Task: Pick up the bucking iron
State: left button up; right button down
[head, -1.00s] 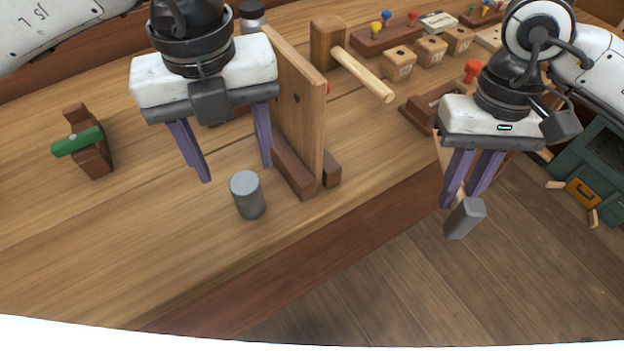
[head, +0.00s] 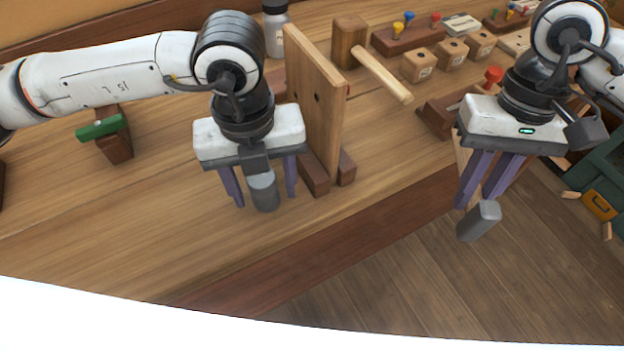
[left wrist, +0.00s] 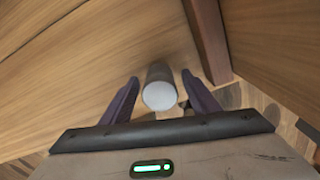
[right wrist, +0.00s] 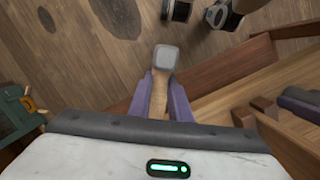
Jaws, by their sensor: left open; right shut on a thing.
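The bucking iron, a plain grey cylinder (head: 264,193), stands upright on the bench. My left gripper (head: 266,201) is open, with its purple fingers on either side of the cylinder. In the left wrist view the cylinder (left wrist: 159,92) sits between the two fingers, with a gap visible on each side. My right gripper (head: 476,202) is shut on a hammer with a grey block head (head: 480,222), held over the floor beyond the bench edge. In the right wrist view its wooden handle (right wrist: 158,95) runs between the fingers.
An upright wooden board (head: 316,95) on dark feet stands just right of my left gripper. A mallet (head: 383,75), small wooden blocks (head: 418,65) and a metal bottle (head: 277,32) are behind. A green-topped wooden piece (head: 112,135) is at left. The front left bench is clear.

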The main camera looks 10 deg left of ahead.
pick_arm(q)
grip_shut()
jog(key=shift+r, duration=0.1)
